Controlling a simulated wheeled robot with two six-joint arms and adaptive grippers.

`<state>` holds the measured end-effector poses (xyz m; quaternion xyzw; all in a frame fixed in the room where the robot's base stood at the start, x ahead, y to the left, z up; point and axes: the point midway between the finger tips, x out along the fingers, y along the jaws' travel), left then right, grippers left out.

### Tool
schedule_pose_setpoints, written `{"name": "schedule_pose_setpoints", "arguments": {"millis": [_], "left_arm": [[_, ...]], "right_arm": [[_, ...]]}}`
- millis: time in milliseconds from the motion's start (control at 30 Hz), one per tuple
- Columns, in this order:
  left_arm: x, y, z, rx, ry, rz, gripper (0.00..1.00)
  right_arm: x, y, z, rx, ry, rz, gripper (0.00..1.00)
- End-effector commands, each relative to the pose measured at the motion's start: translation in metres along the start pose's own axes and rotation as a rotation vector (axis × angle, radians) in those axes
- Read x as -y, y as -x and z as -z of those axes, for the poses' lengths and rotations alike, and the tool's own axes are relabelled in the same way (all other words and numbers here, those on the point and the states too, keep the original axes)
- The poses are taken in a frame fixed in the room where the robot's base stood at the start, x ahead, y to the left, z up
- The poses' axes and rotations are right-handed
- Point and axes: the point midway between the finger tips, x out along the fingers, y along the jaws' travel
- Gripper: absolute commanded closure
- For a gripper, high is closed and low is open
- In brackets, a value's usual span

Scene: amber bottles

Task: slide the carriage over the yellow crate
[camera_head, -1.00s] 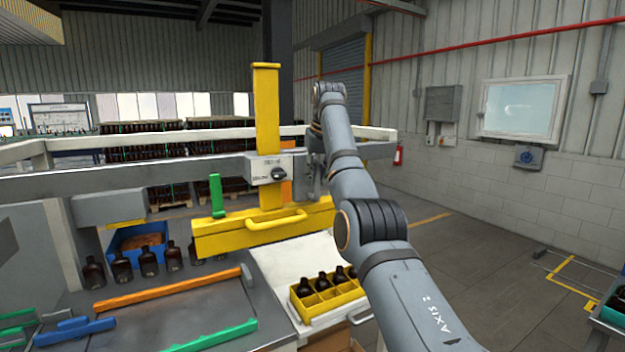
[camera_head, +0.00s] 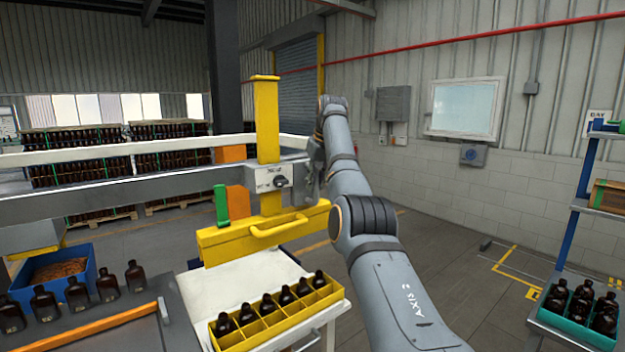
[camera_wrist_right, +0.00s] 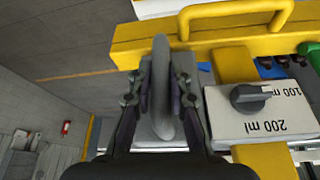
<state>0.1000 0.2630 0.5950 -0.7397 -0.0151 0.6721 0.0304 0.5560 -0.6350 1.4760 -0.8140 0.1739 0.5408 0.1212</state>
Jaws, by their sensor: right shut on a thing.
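The carriage (camera_head: 267,120) is a yellow upright on a grey rail, with a dial box and a wide yellow bar with a handle below. In the wrist view its dial (camera_wrist_right: 250,97) is marked 100 ml and 200 ml. My right gripper (camera_wrist_right: 162,85) is shut on a grey upright handle (camera_wrist_right: 161,60) beside the dial box. In the head view, my right gripper (camera_head: 312,178) is at the carriage's right side, partly hidden. The yellow crate (camera_head: 290,322) holds several small amber bottles on a white tabletop, below the yellow bar in the picture. My left gripper is not in view.
A grey rail (camera_head: 110,197) and an orange plate (camera_head: 231,170) lie left of the upright. Several amber bottles (camera_head: 78,293) stand by a blue bin (camera_head: 88,262) at lower left. A green crate (camera_head: 568,330) of bottles is at far right.

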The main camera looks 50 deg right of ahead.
Motion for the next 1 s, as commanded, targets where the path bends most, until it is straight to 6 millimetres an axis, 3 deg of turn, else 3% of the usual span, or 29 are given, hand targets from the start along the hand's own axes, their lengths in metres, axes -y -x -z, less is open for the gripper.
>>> {"name": "schedule_pose_setpoints", "arguments": {"millis": [100, 300, 533, 567, 700, 1000], "left_arm": [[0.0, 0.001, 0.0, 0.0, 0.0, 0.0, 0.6], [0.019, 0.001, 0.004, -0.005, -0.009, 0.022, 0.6], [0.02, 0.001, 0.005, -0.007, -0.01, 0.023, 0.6], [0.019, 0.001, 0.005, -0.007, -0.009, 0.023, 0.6], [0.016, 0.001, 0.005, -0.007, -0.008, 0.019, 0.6], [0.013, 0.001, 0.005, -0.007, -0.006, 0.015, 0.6]], "right_arm": [[-0.004, -0.002, 0.0, 0.001, -0.004, -0.009, 1.0], [-0.005, -0.002, 0.0, 0.0, -0.004, -0.009, 1.0], [-0.005, -0.001, 0.0, -0.002, -0.005, -0.009, 1.0], [-0.005, -0.001, 0.0, -0.002, -0.005, -0.009, 0.78], [-0.005, -0.001, 0.0, 0.0, -0.004, -0.008, 0.59], [-0.003, -0.002, -0.001, 0.003, -0.003, -0.007, 0.59]]}}
